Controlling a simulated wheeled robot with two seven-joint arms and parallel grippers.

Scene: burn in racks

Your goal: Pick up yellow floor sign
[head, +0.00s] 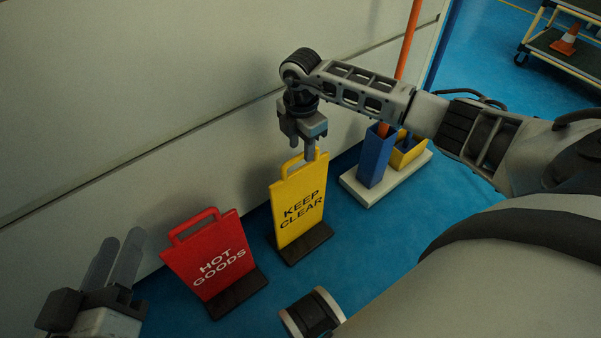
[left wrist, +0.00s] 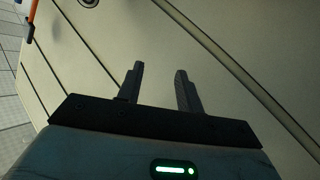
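The yellow floor sign (head: 299,205), lettered "KEEP CLEAR", stands upright on a dark base on the blue floor, near the pale wall. It has a loop handle on top. My right gripper (head: 308,150) points down from above, with its fingers at the top of the handle. The frame does not show clearly whether the fingers are closed on it. My left gripper (head: 118,254) is at the lower left, left of the red sign, with its fingers apart and empty. Its open fingers also show in the left wrist view (left wrist: 156,85), facing the wall.
A red "HOT GOODS" sign (head: 213,258) stands just left of the yellow one. A pale base (head: 371,192) with blue and yellow bins (head: 376,157) stands to the right. A cart (head: 566,52) with an orange cone is at the far right.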

